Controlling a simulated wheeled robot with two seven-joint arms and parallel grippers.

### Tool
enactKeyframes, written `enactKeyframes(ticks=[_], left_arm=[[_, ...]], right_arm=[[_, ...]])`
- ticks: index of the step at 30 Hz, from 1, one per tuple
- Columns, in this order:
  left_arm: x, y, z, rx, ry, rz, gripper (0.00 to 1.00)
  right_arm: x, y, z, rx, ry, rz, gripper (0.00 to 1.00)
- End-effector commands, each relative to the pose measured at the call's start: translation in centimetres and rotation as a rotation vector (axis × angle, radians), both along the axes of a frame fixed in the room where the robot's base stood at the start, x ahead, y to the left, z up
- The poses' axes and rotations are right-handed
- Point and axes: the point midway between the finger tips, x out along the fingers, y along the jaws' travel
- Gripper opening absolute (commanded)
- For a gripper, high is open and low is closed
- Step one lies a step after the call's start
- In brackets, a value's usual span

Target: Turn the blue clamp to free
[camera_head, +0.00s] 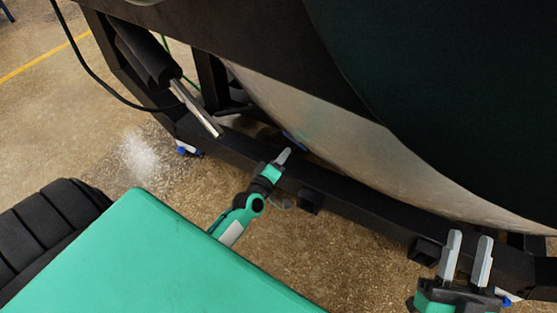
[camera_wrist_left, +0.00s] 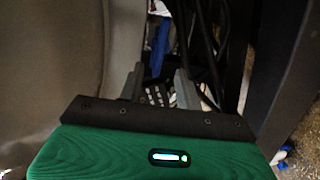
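The blue clamp shows as a small blue strip (camera_head: 294,140) under the furnace's curved body in the head view, just beyond my left gripper (camera_head: 284,156). In the left wrist view a blue upright piece (camera_wrist_left: 158,45), which looks like the same clamp, lies ahead of the gap between the fingers. My left gripper (camera_wrist_left: 157,85) has its two grey fingers apart, with nothing seen held between them. Whether a finger touches the clamp cannot be told. My right gripper (camera_head: 466,256) is open and empty at the lower right, its fingers pointing up.
A dark frame beam (camera_head: 360,216) runs below the rounded furnace body (camera_head: 350,140), close to both grippers. A black cylinder with a metal rod (camera_head: 198,110) is at the upper left. Dark cables (camera_wrist_left: 205,40) hang beside the blue piece. Open floor (camera_head: 60,120) lies to the left.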

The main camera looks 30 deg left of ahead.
Motion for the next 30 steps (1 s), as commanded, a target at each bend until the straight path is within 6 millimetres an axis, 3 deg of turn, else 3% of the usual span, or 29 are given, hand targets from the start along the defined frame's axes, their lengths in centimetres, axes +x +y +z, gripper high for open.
enactKeyframes(ticks=[6, 24, 27, 30], left_arm=[[-1.8, -0.1, 0.0, -0.001, 0.000, 0.001, 0.35], [-2.0, -0.1, 0.0, 0.001, 0.000, -0.001, 0.35], [-2.3, -1.0, -0.1, 0.026, 0.023, -0.030, 0.35], [-3.2, -3.1, -0.1, 0.096, 0.080, -0.107, 0.35]], right_arm=[[0.3, 0.4, -1.2, -0.017, 0.073, 0.010, 0.36], [0.3, 0.5, -1.4, -0.019, 0.082, 0.012, 0.36], [0.3, 0.5, -1.4, -0.018, 0.082, 0.012, 0.36], [0.3, 0.5, -1.4, -0.018, 0.082, 0.012, 0.36]])
